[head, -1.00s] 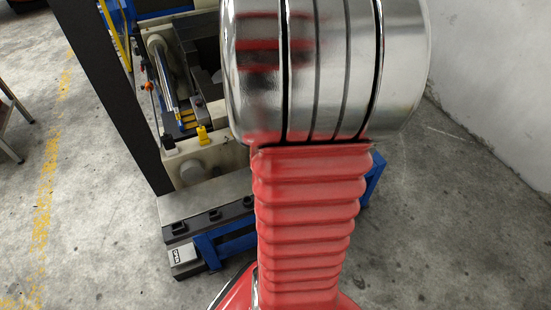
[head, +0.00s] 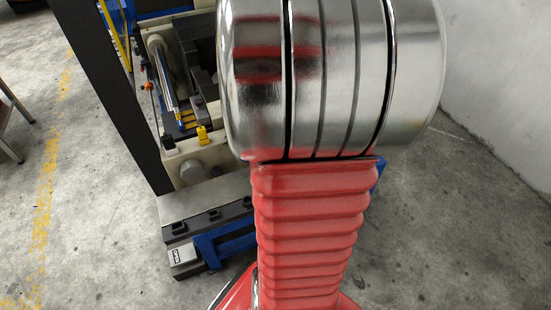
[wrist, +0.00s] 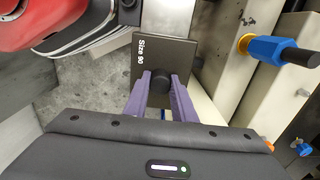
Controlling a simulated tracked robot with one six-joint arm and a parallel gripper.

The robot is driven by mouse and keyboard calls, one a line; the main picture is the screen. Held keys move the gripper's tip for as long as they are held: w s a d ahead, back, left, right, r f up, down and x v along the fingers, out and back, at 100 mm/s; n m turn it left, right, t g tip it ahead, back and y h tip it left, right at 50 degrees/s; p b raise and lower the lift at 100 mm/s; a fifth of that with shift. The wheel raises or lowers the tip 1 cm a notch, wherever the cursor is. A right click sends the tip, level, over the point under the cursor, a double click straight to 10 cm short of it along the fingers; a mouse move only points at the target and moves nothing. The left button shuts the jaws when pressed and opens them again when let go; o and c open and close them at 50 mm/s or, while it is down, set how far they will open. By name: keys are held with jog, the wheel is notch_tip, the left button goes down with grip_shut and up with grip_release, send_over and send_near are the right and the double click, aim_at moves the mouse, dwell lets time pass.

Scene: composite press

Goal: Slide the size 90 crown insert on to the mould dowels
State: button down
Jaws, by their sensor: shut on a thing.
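The crown insert, a dark flat plate marked "Size 90" (wrist: 175,52), shows in the upper middle of the wrist view. My gripper (wrist: 160,82) has its two purple fingers shut on the round black knob of the plate. The plate is held out ahead of the fingers, close beside pale machine parts on its right. I cannot make out the mould dowels in either view. In the head view my own arm hides the gripper and the insert.
The press (head: 200,150) stands left of my arm in the head view, beside a dark upright post (head: 110,95). In the wrist view a blue nut on a black rod (wrist: 265,48) juts out at the upper right. Open concrete floor lies left, and a pale wall stands right.

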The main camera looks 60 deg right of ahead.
jog(key=shift+r, duration=0.45)
jog(key=c, duration=2.1)
grip_release()
grip_shut()
jog(key=shift+s, duration=0.15)
